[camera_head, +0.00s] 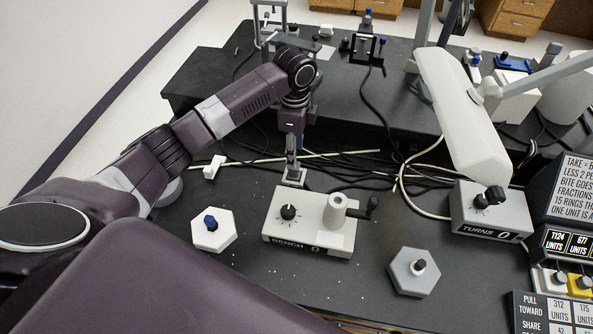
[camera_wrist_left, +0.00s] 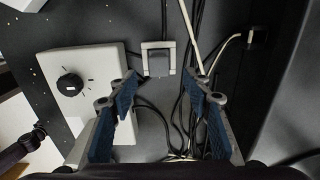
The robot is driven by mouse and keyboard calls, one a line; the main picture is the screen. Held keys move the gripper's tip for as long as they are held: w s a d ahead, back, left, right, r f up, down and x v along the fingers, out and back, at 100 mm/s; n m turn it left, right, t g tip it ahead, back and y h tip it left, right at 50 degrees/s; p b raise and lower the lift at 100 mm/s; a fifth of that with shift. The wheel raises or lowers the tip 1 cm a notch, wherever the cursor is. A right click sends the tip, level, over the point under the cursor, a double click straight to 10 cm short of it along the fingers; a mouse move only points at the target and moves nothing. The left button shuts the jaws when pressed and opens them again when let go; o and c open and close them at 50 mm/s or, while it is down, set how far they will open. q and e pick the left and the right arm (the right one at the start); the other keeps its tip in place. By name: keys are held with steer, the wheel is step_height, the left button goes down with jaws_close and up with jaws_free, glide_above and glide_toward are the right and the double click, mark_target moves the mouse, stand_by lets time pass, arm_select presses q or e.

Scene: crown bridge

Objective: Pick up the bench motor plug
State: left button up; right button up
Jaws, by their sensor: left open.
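My left gripper (camera_head: 292,165) reaches down just behind the bench motor box (camera_head: 310,220), a pale box marked BENCH with a black knob. In the left wrist view the gripper (camera_wrist_left: 160,88) is open, with nothing between its blue-padded fingers. A dark grey plug-like block (camera_wrist_left: 158,62) sits in a pale square frame ahead of the fingertips, apart from them, with a dark cord running from it. I take it for the bench motor plug. In the head view the gripper mostly hides it above the pale frame (camera_head: 294,177). The box also shows in the left wrist view (camera_wrist_left: 85,75).
A white plug-like block (camera_head: 213,167) lies to the left on the dark bench. Hexagonal bases (camera_head: 213,230) (camera_head: 414,271) stand in front. Loose cables (camera_head: 350,157) run behind the box. A TURNS box (camera_head: 490,212) and a white lamp head (camera_head: 462,115) are at right.

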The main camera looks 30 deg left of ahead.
mark_target(294, 171)
arm_select(q)
steer(key=shift+s+f, duration=0.25)
steer(key=shift+f, duration=0.6)
step_height(294, 171, down, 5)
steer(key=shift+w+a+p, duration=0.1)
steer(key=shift+p, duration=0.7)
jaws_close()
